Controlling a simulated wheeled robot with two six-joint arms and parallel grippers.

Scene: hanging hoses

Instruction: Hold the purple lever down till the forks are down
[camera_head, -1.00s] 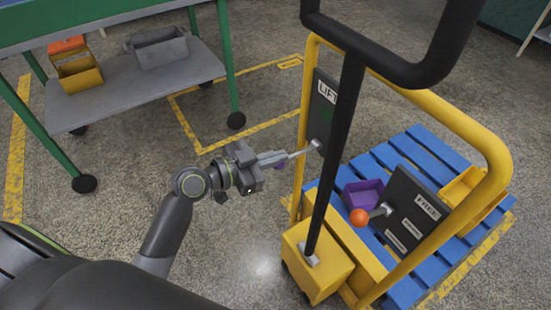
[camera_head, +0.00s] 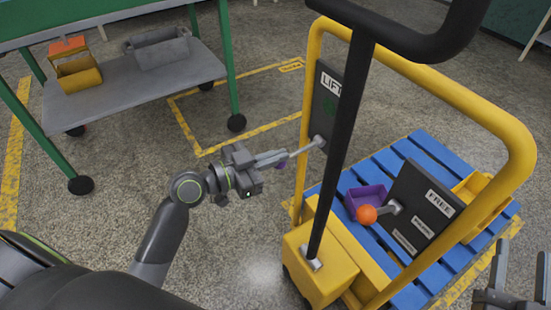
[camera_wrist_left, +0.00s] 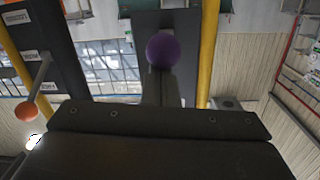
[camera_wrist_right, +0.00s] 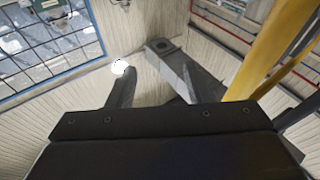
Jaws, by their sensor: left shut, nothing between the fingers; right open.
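The purple lever (camera_head: 304,149) sticks out from the LIFT panel (camera_head: 326,105), slanting down to the left. Its purple ball knob (camera_head: 281,164) shows just below my left gripper's fingers, partly covered by them; it also shows in the left wrist view (camera_wrist_left: 163,50). My left gripper (camera_head: 275,158) is shut with nothing between its fingers, its tips right at the knob. I cannot tell whether they touch. My right gripper (camera_head: 517,283) is open and empty at the right edge; its spread fingers show in the right wrist view (camera_wrist_right: 150,75). The forks are hidden under the blue pallet (camera_head: 430,148).
An orange-knobbed lever (camera_head: 367,214) sits on the FREE panel (camera_head: 428,208). A black handle bar (camera_head: 340,150) and a yellow frame (camera_head: 505,125) stand around the panels. A purple bin (camera_head: 366,196) lies on the pallet. A grey shelf (camera_head: 105,98) is at left; open floor lies between.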

